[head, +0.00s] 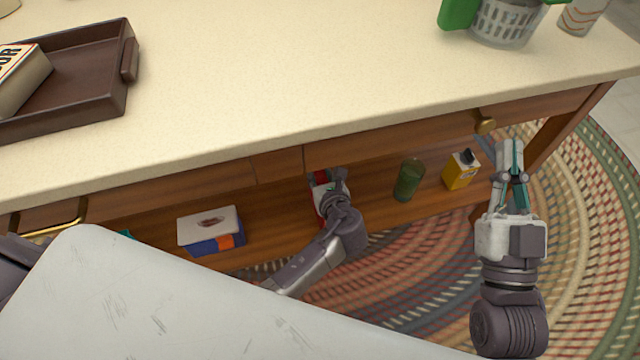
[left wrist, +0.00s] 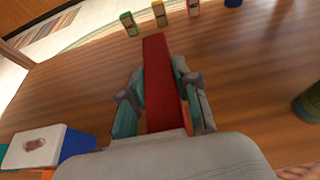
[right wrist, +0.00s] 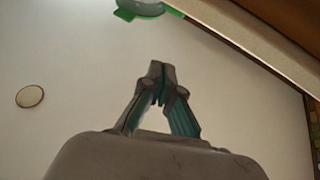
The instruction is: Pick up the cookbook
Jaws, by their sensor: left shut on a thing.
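The cookbook, a red, narrow, upright block, stands on the lower wooden shelf under the counter. In the head view only a strip of the cookbook (head: 320,186) shows, partly hidden by my left gripper (head: 338,184). In the left wrist view the cookbook (left wrist: 160,80) lies between the fingers of my left gripper (left wrist: 163,90), which is shut on it with one finger on each side. My right gripper (head: 512,165) is shut and empty, in front of the counter's right end. It also shows in the right wrist view (right wrist: 160,80).
On the shelf, a white-topped blue box (head: 210,232) is to the left; a green jar (head: 408,180) and yellow carton (head: 459,172) are to the right. The counter edge and drawers overhang the shelf. A brown tray (head: 122,90) and white basket (head: 505,24) stand on the counter.

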